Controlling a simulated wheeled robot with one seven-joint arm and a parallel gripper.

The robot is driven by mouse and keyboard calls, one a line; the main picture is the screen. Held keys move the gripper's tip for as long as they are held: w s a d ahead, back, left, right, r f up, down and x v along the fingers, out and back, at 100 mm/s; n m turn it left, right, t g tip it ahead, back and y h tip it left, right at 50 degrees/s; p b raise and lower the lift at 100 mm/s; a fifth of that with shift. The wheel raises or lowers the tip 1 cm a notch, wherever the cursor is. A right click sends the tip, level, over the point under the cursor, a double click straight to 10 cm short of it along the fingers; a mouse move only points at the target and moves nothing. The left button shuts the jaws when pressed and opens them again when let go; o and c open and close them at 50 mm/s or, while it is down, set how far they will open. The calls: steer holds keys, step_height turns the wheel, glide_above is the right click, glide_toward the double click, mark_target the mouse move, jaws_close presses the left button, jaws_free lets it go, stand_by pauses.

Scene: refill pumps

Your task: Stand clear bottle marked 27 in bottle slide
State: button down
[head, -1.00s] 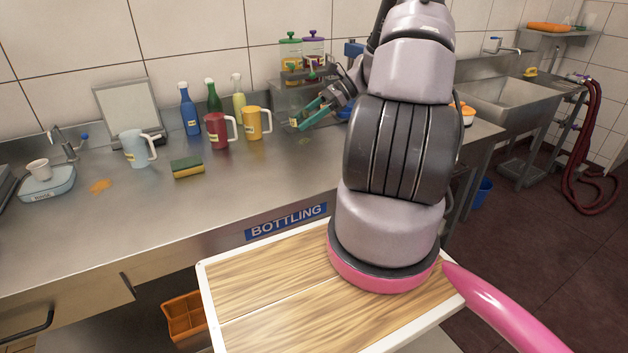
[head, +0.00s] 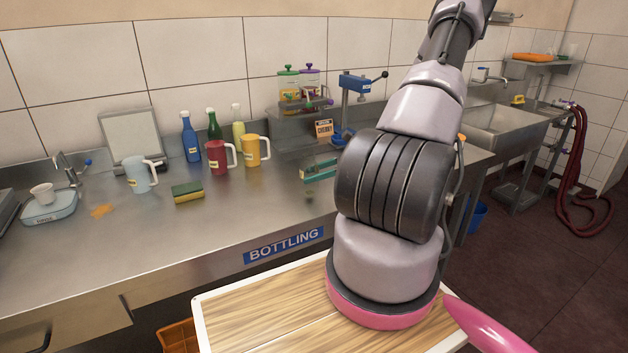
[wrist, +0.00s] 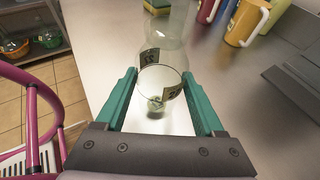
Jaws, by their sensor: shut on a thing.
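My gripper (wrist: 160,76) has its green fingers shut on a clear bottle (wrist: 168,48) in the wrist view. The bottle is see-through and carries dark labels; their marking is too small to read surely. In the head view my gripper (head: 319,171) is over the steel counter, in front of the dispenser stand, and the bottle is barely visible there. I cannot tell whether the bottle touches the counter. I cannot surely pick out the bottle slide; a dark grey fixture (wrist: 292,82) lies at the right of the wrist view.
A red mug (head: 216,155), a yellow mug (head: 251,151) and a sponge (head: 187,192) stand left of my gripper. Behind are a dispenser stand (head: 298,106), a small sign (head: 323,129) and a blue press (head: 355,85). The front of the counter (head: 240,215) is clear.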

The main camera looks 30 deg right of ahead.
steer(key=shift+f, duration=0.85)
steer(key=shift+f, duration=0.15)
jaws_free()
steer(key=v, duration=1.2)
steer(key=s+a+r+n+g+h, duration=0.1)
steer(key=a+r+n+g+h, duration=0.2)
steer(key=a+r+n, duration=0.55)
steer(key=s+a+r+n+g+h, duration=0.15)
steer(key=a+r+n+h, duration=0.35)
steer(key=r, duration=0.6)
steer(key=s+a+r+n+t+h, duration=0.1)
steer(key=s+a+r+n+t, duration=0.3)
steer(key=s+a+r, duration=0.6)
step_height(320, 180, up, 4)
steer(key=shift+s+a+f+n+t+h, duration=0.1)
steer(key=shift+s+a+n+t+h, duration=0.35)
steer(key=shift+n, duration=0.8)
